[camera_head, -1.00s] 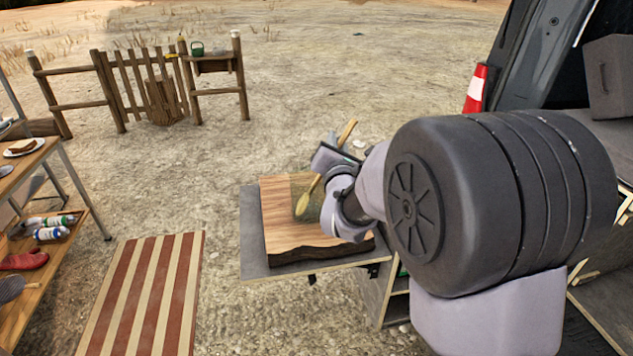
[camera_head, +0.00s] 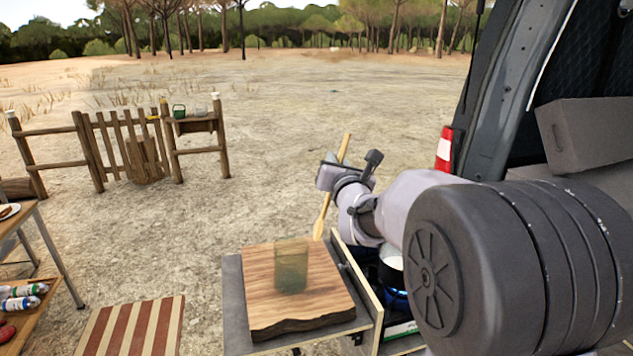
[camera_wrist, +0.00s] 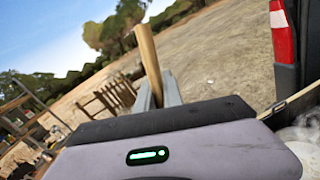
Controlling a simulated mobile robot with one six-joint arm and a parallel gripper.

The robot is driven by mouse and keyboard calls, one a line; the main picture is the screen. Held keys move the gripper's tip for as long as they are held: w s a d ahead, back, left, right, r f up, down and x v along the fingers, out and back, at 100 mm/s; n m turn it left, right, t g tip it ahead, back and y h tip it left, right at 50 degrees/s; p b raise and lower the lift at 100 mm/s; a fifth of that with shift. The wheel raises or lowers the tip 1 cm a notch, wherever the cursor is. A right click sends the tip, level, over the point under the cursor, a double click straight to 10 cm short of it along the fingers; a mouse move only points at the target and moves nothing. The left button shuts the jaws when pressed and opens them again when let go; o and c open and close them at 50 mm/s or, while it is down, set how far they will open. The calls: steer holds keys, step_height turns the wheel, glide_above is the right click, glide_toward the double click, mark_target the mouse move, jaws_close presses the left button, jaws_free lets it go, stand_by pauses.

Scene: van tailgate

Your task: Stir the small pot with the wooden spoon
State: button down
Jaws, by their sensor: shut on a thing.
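My gripper (camera_head: 336,176) is shut on the wooden spoon (camera_head: 325,214). The spoon is slightly tilted, with its handle rising above the jaws and its wide end hanging below them. Its pale handle also shows between the fingers in the wrist view (camera_wrist: 148,60).
A greenish see-through glass (camera_head: 291,268) stands on the wooden board (camera_head: 265,305). A thin wooden panel edge (camera_head: 357,282) stands between board and pot. The van (camera_head: 500,110) is at right. A shelf with bottles (camera_head: 22,297) is at left.

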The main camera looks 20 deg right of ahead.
steer(key=w+d+f+n+b, duration=0.1)
steer(key=d+f+n, duration=0.15)
steer(key=d, duration=0.65)
steer(key=d+f+n+b, duration=0.2)
steer(key=d+n, duration=0.1)
steer(key=d, duration=0.6)
step_height(320, 180, down, 12)
steer(key=b, duration=0.7)
steer(key=shift+w+a+y, duration=0.15)
steer(key=shift+a+y, duration=0.15)
steer(key=shift+y, duration=0.1)
steer(key=shift+f, duration=0.1)
